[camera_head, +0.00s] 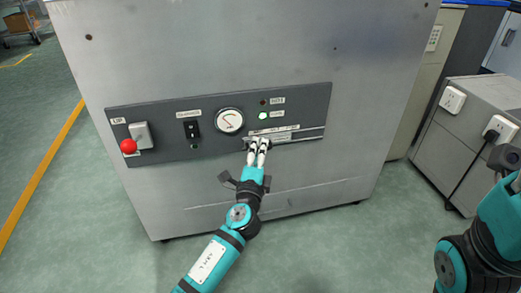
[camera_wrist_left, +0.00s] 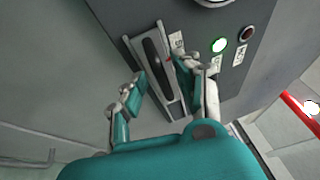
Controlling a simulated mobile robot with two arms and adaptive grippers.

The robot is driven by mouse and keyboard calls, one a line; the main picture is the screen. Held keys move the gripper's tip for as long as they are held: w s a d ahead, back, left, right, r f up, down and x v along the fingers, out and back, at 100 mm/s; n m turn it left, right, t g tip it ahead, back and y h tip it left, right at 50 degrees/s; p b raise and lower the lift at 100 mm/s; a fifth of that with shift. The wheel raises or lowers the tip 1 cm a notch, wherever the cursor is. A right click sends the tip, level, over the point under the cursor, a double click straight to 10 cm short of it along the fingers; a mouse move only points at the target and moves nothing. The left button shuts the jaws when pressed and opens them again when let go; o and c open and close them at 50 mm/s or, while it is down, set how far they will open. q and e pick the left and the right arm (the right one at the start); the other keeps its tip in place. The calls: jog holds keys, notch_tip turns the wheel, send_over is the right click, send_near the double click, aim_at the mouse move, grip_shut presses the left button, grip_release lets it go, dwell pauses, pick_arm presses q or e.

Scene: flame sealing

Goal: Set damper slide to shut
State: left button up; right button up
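The damper slide (camera_head: 300,136) is a horizontal track with a pale label strip on the right part of the dark control panel. Its left end is hidden behind my left gripper (camera_head: 258,147). My left gripper (camera_wrist_left: 160,82) is open there, one finger on each side of the slide's near end. Whether the fingers touch it I cannot tell. My right gripper is not in view; only my right arm shows at the right edge.
A grey cabinet with sockets (camera_head: 452,99) stands at right. The floor in front is clear.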

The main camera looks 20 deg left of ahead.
pick_arm(q)
jog(key=shift+d+r, duration=0.1)
jog(key=shift+d, duration=0.05)
jog(key=v, duration=1.2)
jog(key=shift+r, duration=0.1)
